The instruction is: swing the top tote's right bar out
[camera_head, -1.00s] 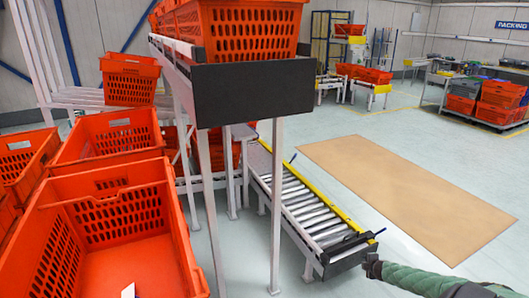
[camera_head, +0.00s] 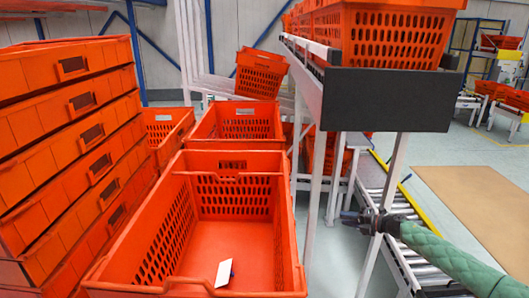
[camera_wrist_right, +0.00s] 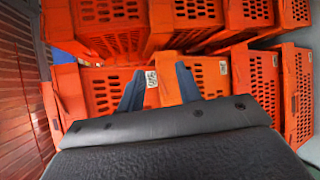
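A large open orange tote (camera_head: 170,250) stands nearest in the head view, its perforated walls and reddish floor showing. A white card (camera_head: 223,272) shows at its front wall. My left gripper is not in view.
A tall stack of orange totes (camera_head: 75,110) stands at the left. More totes (camera_head: 237,120) stand behind the near one. A raised rack with a dark end panel (camera_head: 387,100) carries totes at the right, above a roller conveyor (camera_head: 415,250).

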